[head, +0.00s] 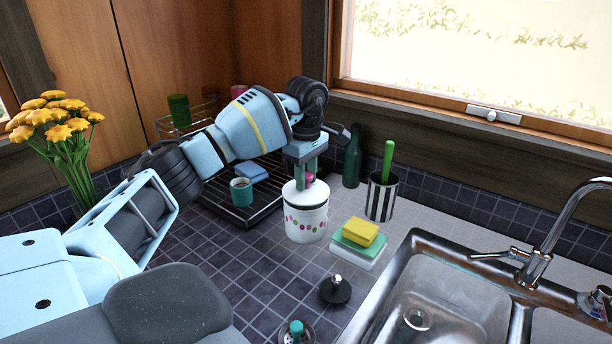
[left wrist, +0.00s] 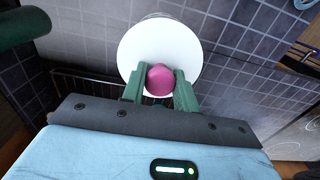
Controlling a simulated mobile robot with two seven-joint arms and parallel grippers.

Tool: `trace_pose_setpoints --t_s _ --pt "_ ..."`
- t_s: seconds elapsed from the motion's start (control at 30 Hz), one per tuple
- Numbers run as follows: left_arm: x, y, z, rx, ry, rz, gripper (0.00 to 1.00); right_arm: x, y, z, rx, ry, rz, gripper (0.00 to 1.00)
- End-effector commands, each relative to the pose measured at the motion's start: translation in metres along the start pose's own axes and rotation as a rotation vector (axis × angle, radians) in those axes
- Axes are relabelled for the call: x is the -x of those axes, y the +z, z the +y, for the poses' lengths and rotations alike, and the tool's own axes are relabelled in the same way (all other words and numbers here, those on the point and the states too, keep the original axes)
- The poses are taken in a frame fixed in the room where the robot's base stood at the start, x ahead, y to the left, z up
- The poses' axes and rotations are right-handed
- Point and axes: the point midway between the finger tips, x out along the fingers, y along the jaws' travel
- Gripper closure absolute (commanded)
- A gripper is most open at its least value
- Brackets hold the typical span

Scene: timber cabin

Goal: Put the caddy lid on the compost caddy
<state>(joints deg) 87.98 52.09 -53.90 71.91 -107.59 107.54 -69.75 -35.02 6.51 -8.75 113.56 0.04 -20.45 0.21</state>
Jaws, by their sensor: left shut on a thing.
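The compost caddy (head: 306,224) is a white pot with coloured dots, standing on the dark tiled counter left of the sink. The white caddy lid (head: 293,194) with a pink knob sits at the caddy's top; from the head view it looks in place or very close to the rim. In the left wrist view the lid (left wrist: 140,48) is a white disc that hides most of the caddy. My left gripper (head: 306,178) points down, its green fingers shut on the pink knob (left wrist: 160,80). My right gripper is not in view.
A striped pot (head: 380,197) with a green handle, a dark green bottle (head: 352,160) and a yellow sponge (head: 360,232) stand close right of the caddy. A teal mug (head: 241,192) is on the rack behind left. The sink (head: 450,290) lies right; a dark stopper (head: 335,290) is in front.

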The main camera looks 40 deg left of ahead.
Motion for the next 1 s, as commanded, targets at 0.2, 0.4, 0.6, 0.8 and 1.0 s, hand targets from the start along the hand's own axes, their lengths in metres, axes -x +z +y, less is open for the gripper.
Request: trace_pose_setpoints --t_s 0.2,0.4,0.6,0.8,1.0 --pt "-0.004 0.0 0.0 0.0 -0.001 0.0 0.97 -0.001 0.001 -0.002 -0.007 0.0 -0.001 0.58" --pt "-0.007 0.0 0.0 0.0 -0.001 0.0 0.97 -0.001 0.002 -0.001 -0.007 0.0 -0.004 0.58" --pt "-0.01 0.0 0.0 0.0 0.0 0.0 0.97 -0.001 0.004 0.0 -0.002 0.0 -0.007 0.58" --pt "-0.014 0.0 0.0 0.0 0.0 0.0 0.97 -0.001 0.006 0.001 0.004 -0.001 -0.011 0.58" --pt "-0.014 0.0 0.0 0.0 0.001 0.0 0.53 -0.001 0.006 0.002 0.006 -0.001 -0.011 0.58"
